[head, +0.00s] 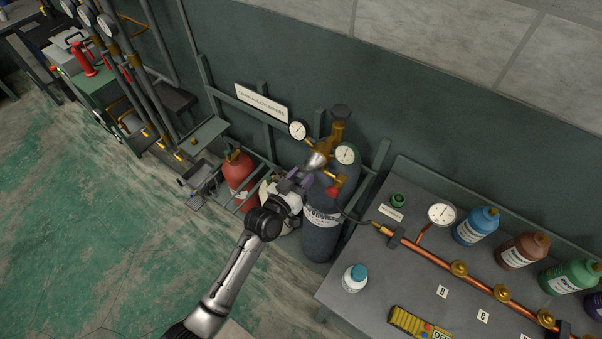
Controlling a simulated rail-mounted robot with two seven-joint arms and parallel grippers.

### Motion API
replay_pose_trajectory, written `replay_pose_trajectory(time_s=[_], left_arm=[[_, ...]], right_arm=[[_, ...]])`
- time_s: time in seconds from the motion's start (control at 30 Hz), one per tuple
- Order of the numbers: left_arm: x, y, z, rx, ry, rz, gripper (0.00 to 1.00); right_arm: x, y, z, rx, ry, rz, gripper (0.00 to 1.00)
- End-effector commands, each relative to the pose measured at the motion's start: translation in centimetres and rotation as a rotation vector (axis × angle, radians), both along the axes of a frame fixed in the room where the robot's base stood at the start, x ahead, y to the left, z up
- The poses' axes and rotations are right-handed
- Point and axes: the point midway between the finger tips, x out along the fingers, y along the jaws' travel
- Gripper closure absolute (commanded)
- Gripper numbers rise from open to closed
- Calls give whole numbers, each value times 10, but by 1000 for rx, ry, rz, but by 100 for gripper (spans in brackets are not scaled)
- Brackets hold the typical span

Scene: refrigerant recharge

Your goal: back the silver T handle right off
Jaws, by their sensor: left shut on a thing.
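A dark grey cylinder (322,232) stands upright against the wall rack, with a brass valve (337,132) on top. A regulator with a silver conical body (316,161) is on the valve, with one dial (297,130) to the left and another dial (345,153) to the right. My left gripper (303,178) reaches up from below and is shut at the front end of the silver body. The silver T handle is mostly hidden between its fingers, so its turn cannot be read. My right gripper is not in view.
A red knob (334,191) and a hose sit just right of my gripper. A red cylinder (238,171) stands left in the rack. Green floor at left is clear.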

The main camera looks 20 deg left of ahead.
Motion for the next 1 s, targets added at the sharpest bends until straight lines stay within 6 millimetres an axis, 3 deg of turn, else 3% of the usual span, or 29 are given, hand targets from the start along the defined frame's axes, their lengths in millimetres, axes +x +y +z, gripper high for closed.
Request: replay_pose_trajectory(time_s=[0.4, 1.0], left_arm=[[0, 0, 2, -388, 89, 0, 88], [0, 0, 1, -919, 211, 0, 88]], right_arm=[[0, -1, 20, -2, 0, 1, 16], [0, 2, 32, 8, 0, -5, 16]])
